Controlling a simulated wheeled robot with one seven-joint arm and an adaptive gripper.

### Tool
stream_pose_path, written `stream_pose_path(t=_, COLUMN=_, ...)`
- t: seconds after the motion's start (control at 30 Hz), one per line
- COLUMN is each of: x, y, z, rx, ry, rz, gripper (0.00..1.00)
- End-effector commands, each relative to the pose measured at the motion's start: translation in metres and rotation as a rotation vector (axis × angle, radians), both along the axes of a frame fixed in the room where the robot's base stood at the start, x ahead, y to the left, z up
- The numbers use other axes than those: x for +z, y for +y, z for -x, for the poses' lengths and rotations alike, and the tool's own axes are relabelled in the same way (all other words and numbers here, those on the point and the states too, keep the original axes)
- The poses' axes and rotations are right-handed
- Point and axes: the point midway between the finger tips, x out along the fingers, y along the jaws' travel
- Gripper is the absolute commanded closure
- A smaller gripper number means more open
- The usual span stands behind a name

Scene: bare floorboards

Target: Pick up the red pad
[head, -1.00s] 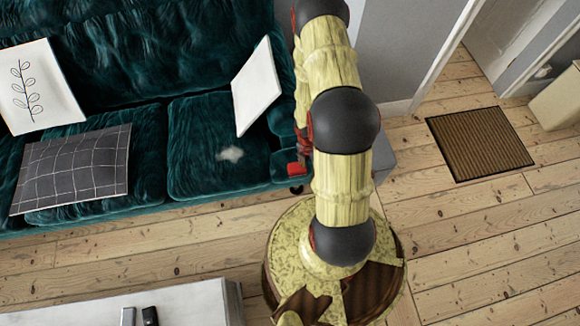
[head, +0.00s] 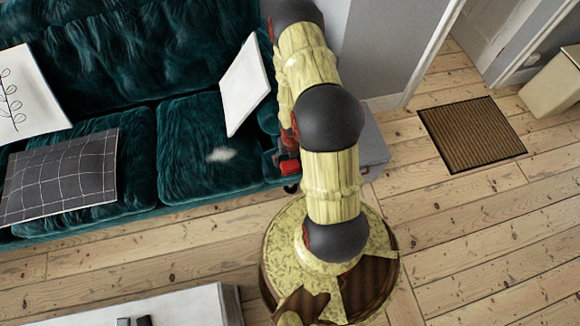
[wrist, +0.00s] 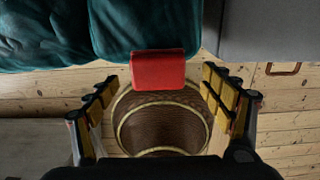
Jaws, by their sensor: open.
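The red pad (wrist: 158,69) lies at the front edge of the dark green sofa (wrist: 140,25) in the wrist view. It shows as a small red patch (head: 289,167) at the sofa's right front corner in the head view, partly beside my arm. My gripper (wrist: 160,84) is open, its two yellow-padded fingers spread on either side of the pad's near end. Nothing is between the fingers that they touch. In the head view my gripper is mostly hidden behind my arm.
A grey box (head: 372,150) stands close to the right of the sofa. A white cushion (head: 246,85) and a dark checked cushion (head: 62,177) rest on the sofa. A white table (head: 165,308) is at the front left. A brown doormat (head: 472,135) lies on open floorboards at right.

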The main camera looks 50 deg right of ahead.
Motion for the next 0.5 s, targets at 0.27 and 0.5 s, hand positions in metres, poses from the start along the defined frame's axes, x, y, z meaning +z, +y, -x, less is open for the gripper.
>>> stream_pose_path(t=0.27, x=-0.034, y=0.003, z=-0.001, rx=0.0, ry=0.001, rz=-0.001, gripper=0.19)
stream_pose_path(t=0.5, x=-0.035, y=0.003, z=-0.001, rx=-0.001, ry=0.001, rz=-0.001, gripper=0.19)
